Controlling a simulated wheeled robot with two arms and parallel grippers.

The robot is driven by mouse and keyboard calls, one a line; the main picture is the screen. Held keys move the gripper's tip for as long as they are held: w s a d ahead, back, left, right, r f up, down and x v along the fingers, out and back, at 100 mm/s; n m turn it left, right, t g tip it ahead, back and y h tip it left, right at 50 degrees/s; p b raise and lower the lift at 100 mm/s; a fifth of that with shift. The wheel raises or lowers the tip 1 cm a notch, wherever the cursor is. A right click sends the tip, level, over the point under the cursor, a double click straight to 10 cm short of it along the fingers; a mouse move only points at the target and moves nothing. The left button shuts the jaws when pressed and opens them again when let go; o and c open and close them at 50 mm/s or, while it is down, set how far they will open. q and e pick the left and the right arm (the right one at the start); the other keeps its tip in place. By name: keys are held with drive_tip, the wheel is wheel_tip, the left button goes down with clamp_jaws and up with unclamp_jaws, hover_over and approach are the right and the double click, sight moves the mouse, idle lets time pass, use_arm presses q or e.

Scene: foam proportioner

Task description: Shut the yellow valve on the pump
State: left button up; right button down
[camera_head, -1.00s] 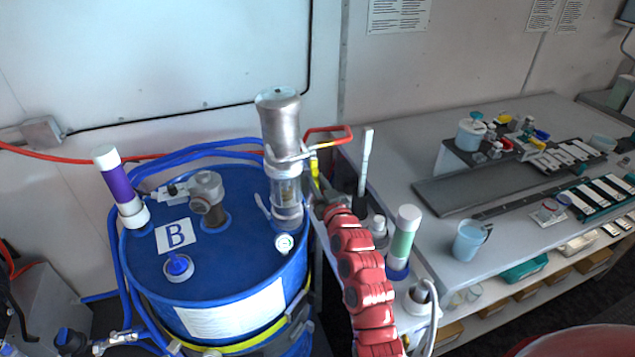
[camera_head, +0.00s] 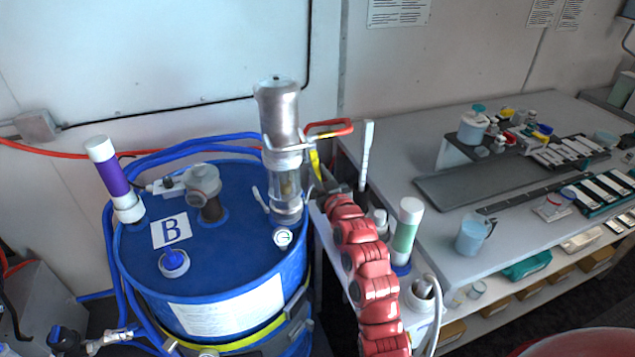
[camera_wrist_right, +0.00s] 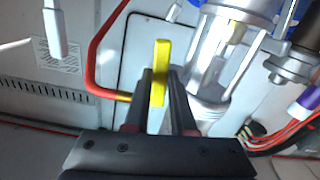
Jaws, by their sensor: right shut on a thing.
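The pump (camera_head: 281,150), a silver cylinder with a clear lower part, stands upright on the blue drum marked B. The yellow valve (camera_head: 315,165) shows as a small yellow handle just right of the pump, by a red pipe (camera_head: 330,129). In the right wrist view the yellow valve handle (camera_wrist_right: 160,72) stands between the two dark fingers of my right gripper (camera_wrist_right: 160,88), which is shut on it. The pump's clear body (camera_wrist_right: 215,65) is right of the fingers there. In the head view my red right arm hides part of the gripper. My left gripper is not in view.
The blue drum (camera_head: 225,265) carries a purple-and-white cylinder (camera_head: 113,180) at left and blue hoses. A green-and-white cylinder (camera_head: 406,232) stands close right of my arm. The bench (camera_head: 400,170) holds a cup (camera_head: 472,234) and trays.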

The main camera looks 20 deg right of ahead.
drive_tip(key=shift+d+r+n+b, duration=0.6)
drive_tip(key=shift+n+b, duration=0.9)
drive_tip(key=shift+n, duration=1.2)
drive_tip(key=shift+d+r+n+b, duration=0.6)
drive_tip(key=shift+n+b, duration=0.9)
drive_tip(key=shift+n, duration=1.2)
drive_tip(key=shift+d+r+n+b, duration=0.6)
drive_tip(key=shift+n+b, duration=0.9)
drive_tip(key=shift+n, duration=1.2)
drive_tip(key=shift+a+r, duration=0.1)
drive_tip(key=shift+r, duration=0.05)
drive_tip(key=c, duration=0.7)
unclamp_jaws()
drive_tip(key=shift+c, duration=0.2)
